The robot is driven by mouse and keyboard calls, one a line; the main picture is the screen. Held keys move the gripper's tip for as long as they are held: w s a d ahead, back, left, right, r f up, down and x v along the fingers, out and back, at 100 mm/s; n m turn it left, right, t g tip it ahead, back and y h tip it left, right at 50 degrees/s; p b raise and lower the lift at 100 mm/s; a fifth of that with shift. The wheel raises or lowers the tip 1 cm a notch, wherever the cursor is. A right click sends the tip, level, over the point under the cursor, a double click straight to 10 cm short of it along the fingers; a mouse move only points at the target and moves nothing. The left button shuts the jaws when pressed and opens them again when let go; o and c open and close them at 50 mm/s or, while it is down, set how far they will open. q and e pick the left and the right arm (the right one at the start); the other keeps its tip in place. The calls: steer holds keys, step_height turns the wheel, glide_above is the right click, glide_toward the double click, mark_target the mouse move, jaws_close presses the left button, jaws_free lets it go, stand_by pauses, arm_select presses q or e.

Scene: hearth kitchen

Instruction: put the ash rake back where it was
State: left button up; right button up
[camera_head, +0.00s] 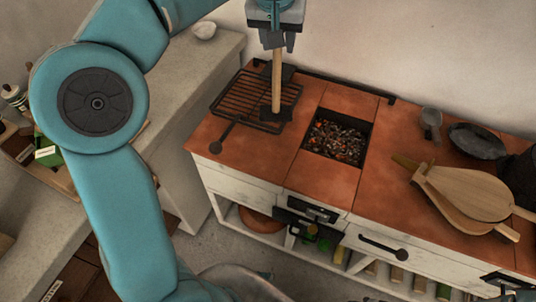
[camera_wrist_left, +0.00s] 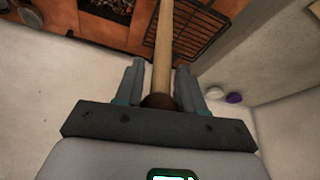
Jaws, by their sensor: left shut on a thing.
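The ash rake (camera_head: 276,84) has a pale wooden handle and a dark head at its lower end. It hangs nearly upright from my left gripper (camera_head: 277,41), which is shut on the top of the handle. The rake's head shows over the right part of the black wire grill rack (camera_head: 240,100); I cannot tell whether it touches the rack or the worktop. In the left wrist view the handle (camera_wrist_left: 163,45) runs away between the fingers, with a brown end close to the palm. My right gripper is not seen.
A square fire pit (camera_head: 338,138) with glowing embers lies right of the rake in the terracotta worktop (camera_head: 330,178). Wooden bellows (camera_head: 468,195), a dark pan (camera_head: 476,140) and a grey scoop (camera_head: 431,122) lie further right. The wall (camera_head: 400,45) stands close behind.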

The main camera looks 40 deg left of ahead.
mark_target(277, 111)
arm_select(q)
steer(key=f+b, duration=0.1)
steer(key=f, duration=0.4)
steer(key=f+b, duration=0.1)
steer(key=f, duration=0.3)
steer(key=f+b, duration=0.1)
steer(key=f, duration=0.4)
steer(key=shift+w+d+f, duration=0.2)
steer(key=shift+w+f, duration=0.05)
steer(key=shift+f, duration=0.1)
step_height(277, 111, down, 5)
steer(key=shift+f+b, duration=0.15)
steer(key=shift+b, duration=0.25)
steer(key=shift+s, duration=0.1)
steer(key=shift+f, duration=0.15)
steer(key=o, duration=1.1)
steer(key=shift+o, duration=0.2)
